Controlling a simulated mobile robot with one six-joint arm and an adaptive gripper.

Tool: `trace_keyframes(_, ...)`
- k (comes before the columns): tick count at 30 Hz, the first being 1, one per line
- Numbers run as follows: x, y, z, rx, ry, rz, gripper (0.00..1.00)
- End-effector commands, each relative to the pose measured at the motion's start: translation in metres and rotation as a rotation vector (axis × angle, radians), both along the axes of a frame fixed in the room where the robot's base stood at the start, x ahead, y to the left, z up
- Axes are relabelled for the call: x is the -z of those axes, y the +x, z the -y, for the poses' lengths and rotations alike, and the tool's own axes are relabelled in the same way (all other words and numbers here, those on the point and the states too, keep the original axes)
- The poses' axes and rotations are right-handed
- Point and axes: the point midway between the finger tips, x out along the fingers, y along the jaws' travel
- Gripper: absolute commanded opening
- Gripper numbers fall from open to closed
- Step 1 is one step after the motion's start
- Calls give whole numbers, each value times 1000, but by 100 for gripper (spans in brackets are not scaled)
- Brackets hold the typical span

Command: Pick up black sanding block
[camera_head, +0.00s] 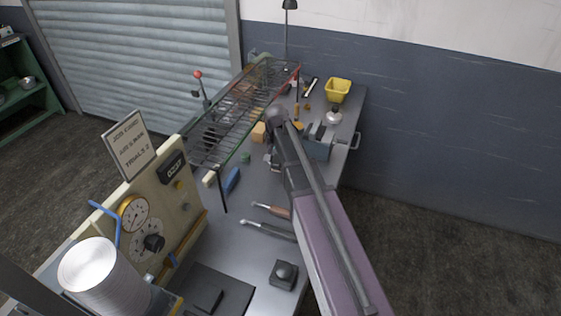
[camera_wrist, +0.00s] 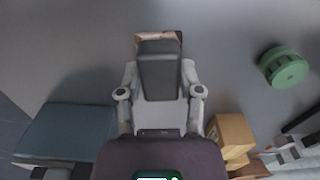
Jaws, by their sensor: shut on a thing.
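In the wrist view my gripper (camera_wrist: 159,78) is shut on a dark grey to black block, which I take to be the black sanding block (camera_wrist: 159,72). The two fingers lie along its left and right sides. A small brown-orange patch shows at its far end. In the head view my arm reaches across the workbench (camera_head: 235,200) and hides most of my gripper and the held block. I cannot tell whether the block touches the bench.
A wire rack (camera_head: 235,110) stands close left of my arm. A green cylinder (camera_wrist: 285,68), a wooden block (camera_wrist: 230,132) and a blue-grey box (camera_wrist: 65,138) lie near my gripper. A yellow bin (camera_head: 338,90) stands at the back; hand tools (camera_head: 268,229) lie in front.

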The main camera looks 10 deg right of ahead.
Motion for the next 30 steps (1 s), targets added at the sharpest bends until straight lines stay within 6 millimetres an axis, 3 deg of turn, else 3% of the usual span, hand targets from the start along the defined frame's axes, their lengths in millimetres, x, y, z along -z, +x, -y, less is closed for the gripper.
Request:
trace_keyframes(11,-14,0,0,0,0,0,0)
trace_keyframes(30,-78,0,0,0,0,0,0)
